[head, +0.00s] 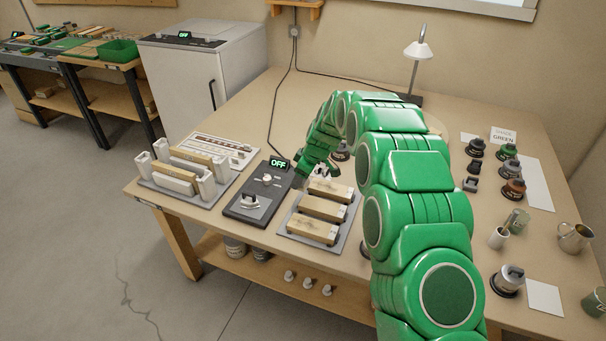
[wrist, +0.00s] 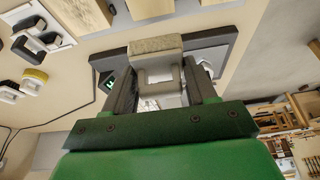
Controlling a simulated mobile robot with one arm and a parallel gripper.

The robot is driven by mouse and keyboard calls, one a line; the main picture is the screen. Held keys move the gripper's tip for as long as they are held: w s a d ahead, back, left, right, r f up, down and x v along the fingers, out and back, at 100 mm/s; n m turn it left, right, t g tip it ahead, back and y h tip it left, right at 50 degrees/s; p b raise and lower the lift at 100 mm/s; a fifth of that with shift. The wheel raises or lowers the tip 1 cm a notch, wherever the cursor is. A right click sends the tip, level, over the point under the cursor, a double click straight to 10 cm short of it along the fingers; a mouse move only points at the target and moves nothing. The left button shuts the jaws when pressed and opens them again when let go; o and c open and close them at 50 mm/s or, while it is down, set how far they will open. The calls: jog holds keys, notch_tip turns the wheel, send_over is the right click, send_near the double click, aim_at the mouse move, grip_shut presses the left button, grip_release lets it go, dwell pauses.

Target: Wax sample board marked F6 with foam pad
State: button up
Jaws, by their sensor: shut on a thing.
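My gripper (head: 320,172) is near the far end of the control box and the board tray. In the wrist view, my gripper (wrist: 160,85) is shut on a pale grey handle (wrist: 158,101) with a tan, rough pad (wrist: 155,45) on it; this looks like the foam pad. Three wooden sample boards with white end labels lie on a grey tray, among them a near board (head: 312,229), a middle board (head: 321,208) and a far board (head: 330,190). Their markings are too small to read, so I cannot tell which is F6.
Several dark-based jars, a sign marked GREEN (head: 503,136) and a metal jug (head: 575,237) are at right. A lamp (head: 418,52) stands behind.

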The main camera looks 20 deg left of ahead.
jog(key=shift+f, duration=2.75)
jog(key=shift+d+f, duration=0.5)
jog(key=shift+f, duration=0.05)
jog(key=shift+c, duration=0.4)
jog(key=shift+d, duration=6.65)
jog(key=shift+a, duration=7.25)
jog(key=shift+d+r, duration=0.1)
jog(key=shift+r, duration=3.95)
